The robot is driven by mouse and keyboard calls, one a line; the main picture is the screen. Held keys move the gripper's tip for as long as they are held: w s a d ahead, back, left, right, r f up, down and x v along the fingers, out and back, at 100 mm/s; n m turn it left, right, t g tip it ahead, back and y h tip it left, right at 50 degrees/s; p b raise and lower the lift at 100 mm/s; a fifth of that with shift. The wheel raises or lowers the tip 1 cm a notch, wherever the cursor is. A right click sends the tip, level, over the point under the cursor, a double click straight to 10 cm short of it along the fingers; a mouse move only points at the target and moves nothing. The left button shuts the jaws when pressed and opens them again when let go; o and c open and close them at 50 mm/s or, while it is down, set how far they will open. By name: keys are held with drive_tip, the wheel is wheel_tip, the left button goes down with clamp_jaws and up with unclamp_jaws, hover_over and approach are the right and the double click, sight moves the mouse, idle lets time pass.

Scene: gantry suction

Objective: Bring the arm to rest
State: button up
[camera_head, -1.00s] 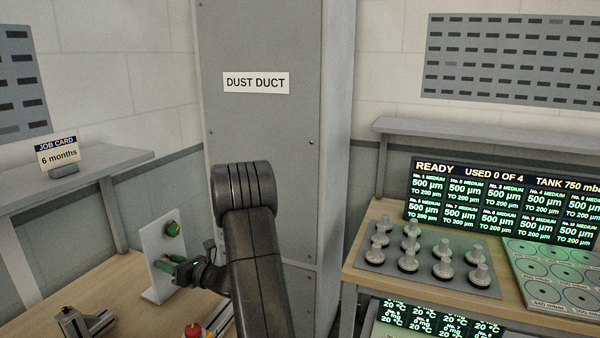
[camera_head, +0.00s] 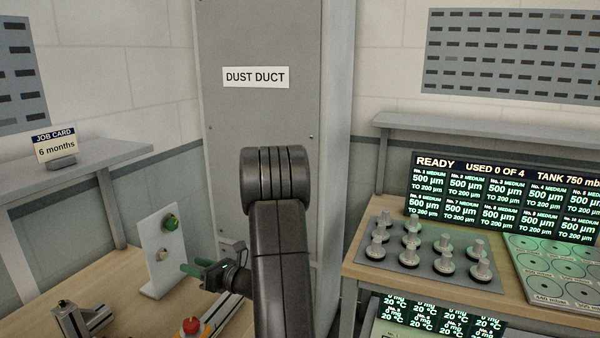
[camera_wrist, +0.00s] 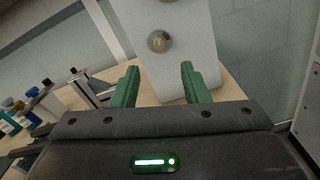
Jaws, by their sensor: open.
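My gripper (camera_head: 193,270) is at the lower left in the head view, in front of a white upright panel (camera_head: 152,265) with a green round knob (camera_head: 171,222). In the wrist view its two green fingers (camera_wrist: 158,86) stand apart with nothing between them. The white panel (camera_wrist: 190,45) rises just beyond the fingertips there, with a round knob (camera_wrist: 159,41) on it. The fingers look clear of the knob. My dark arm crosses the middle of the head view.
A red button (camera_head: 191,326) and a metal fixture (camera_head: 80,322) stand on the left wooden bench. A grey DUST DUCT column (camera_head: 262,120) stands behind my arm. On the right bench are a tray of several suction cups (camera_head: 425,272) and a display (camera_head: 500,196).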

drive_tip(key=p+x, duration=0.2)
drive_tip(key=x, duration=0.8)
drive_tip(key=shift+s+p, duration=0.1)
drive_tip(key=shift+p, duration=0.2)
drive_tip(key=shift+d+n, duration=0.1)
drive_tip(key=shift+n, duration=0.9)
drive_tip(key=shift+s+n, duration=0.1)
drive_tip(key=shift+n, duration=1)
drive_tip(key=n+p, duration=0.2)
drive_tip(key=n, duration=0.3)
drive_tip(key=shift+r+p, duration=0.15)
drive_tip(key=shift+p, duration=0.15)
drive_tip(key=b, duration=0.3)
approach(165, 255)
drive_tip(key=d, duration=0.3)
drive_tip(key=shift+s, duration=0.45)
